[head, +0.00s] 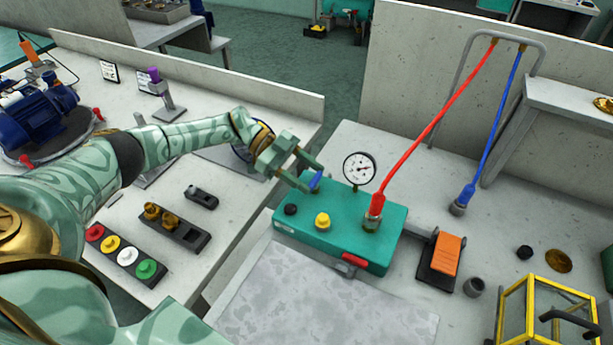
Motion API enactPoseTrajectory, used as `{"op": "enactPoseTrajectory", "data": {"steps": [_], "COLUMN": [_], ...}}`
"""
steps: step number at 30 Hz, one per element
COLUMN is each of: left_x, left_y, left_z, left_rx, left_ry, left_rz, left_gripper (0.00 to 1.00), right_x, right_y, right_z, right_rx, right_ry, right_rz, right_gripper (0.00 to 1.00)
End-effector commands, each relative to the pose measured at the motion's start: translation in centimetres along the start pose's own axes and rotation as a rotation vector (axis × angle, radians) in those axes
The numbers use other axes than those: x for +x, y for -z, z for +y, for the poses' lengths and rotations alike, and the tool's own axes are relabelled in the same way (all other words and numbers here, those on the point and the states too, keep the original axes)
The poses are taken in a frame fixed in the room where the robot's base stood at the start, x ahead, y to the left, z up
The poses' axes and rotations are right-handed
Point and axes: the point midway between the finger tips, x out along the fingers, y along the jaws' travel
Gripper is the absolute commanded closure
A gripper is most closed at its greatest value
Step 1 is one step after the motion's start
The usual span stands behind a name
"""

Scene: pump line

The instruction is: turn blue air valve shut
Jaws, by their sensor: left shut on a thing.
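The blue air valve (316,181) sits at the back left corner of a green box (338,230). Only a small part of its blue handle shows between my fingers. My left gripper (312,177) comes in from the left and is shut on the blue valve. The exact angle of the handle is hard to tell. A round white gauge (360,169) stands on the box just right of the gripper. A red hose (430,132) runs up from a brass fitting on the box. My right gripper is not in view.
The box also carries a yellow knob (322,221), a black knob (291,209) and a red switch (355,260). A blue hose (497,125) hangs to the right. An orange pedal (447,254) lies beside the box. A left bench holds coloured buttons (128,257) and a blue motor (40,112).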

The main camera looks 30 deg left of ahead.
Motion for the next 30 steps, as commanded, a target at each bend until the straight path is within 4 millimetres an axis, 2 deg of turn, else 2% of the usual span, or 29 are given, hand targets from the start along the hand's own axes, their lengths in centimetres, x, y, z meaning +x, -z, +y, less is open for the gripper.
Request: {"op": "enactPoseTrajectory", "data": {"steps": [10, 11, 12, 13, 23, 26, 30], "left_x": [0.1, 0.1, 0.1, 0.1, -0.3, -1.5, -4.7], "left_y": [0.0, 0.0, 0.0, 0.0, 0.0, -0.1, -0.2], "left_z": [0.0, 0.0, 0.0, 0.0, 0.0, 0.0, -0.1], "left_rx": [0.004, 0.003, 0.003, 0.003, 0.002, 0.000, 0.000], "left_ry": [-0.003, -0.003, -0.003, -0.003, -0.002, 0.000, 0.001], "left_rz": [-0.002, -0.002, -0.002, -0.002, -0.001, -0.002, -0.004], "left_gripper": [0.68, 0.40, 0.29, 0.24, 0.24, 0.24, 0.24], "right_x": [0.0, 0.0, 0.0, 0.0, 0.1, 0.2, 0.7], "right_y": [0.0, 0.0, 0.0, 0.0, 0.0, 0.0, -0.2], "right_z": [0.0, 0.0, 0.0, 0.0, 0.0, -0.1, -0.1], "right_rx": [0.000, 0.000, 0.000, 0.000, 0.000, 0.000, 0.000], "right_ry": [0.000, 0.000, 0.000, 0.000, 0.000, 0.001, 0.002], "right_rz": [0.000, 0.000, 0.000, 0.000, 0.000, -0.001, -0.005], "right_gripper": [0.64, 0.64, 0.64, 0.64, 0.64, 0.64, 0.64]}}
